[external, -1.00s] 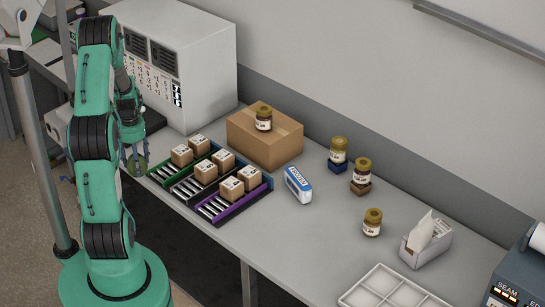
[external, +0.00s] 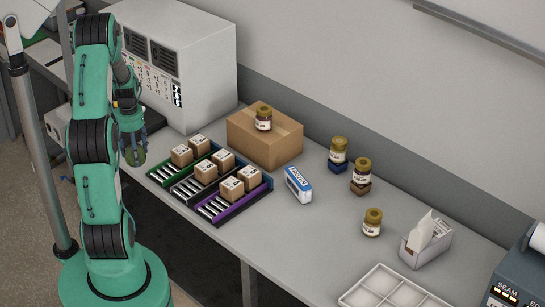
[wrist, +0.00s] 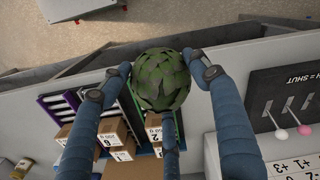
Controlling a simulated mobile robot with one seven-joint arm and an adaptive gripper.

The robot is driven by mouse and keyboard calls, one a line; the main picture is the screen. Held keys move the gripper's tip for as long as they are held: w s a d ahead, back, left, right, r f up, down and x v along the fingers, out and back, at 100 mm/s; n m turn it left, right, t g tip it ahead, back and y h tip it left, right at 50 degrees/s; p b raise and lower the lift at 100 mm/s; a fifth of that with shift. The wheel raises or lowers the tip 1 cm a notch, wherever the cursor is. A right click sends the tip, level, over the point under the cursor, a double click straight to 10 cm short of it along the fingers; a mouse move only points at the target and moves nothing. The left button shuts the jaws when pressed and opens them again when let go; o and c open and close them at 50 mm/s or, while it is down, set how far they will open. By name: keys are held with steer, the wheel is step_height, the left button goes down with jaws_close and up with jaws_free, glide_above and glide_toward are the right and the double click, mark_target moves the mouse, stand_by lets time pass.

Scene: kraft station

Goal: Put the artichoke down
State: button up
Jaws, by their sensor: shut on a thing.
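The artichoke (wrist: 161,80) is round, green and scaly.
Green, black and purple roller racks (external: 213,209) hold several small numbered boxes. A grey cabinet (external: 205,65) stands behind. A large cardboard box (external: 265,145) carries a jar. More jars, a blue-white carton (external: 298,184) and a white tray (external: 385,290) are rightward. Bare bench (external: 280,230) lies between.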

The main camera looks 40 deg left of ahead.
steer(key=w+d+m+b, duration=0.1)
steer(key=w+d+m, duration=0.3)
steer(key=d, duration=0.8)
steer(key=w+d+r+m+b, duration=0.15)
steer(key=w+d, duration=0.35)
steer(key=d, duration=0.7)
steer(key=w+d+f+m, duration=0.1)
steer(key=w+d+m, duration=0.35)
steer(key=d, duration=0.75)
steer(key=s+d+m+b, duration=0.1)
steer(key=s+d+m, duration=0.25)
steer(key=d, duration=0.85)
steer(key=s+d+m, duration=0.3)
steer(key=s+d, duration=0.2)
steer(key=d, duration=0.6)
steer(key=s+d+m+b, duration=0.1)
steer(key=s+d+m, duration=0.25)
steer(key=d, duration=0.85)
steer(key=f, duration=0.5)
steer(key=shift+s+a, duration=0.15)
steer(key=shift+s, duration=0.05)
steer(key=w+d, duration=0.2)
steer(key=w, duration=0.2)
steer(key=w+d+f+b, duration=0.1)
steer(key=w+d, duration=0.2)
steer(key=w, duration=0.2)
steer(key=w+d, duration=0.2)
steer(key=w, duration=0.3)
steer(key=shift+d+f, duration=0.15)
steer(key=shift+d, duration=0.25)
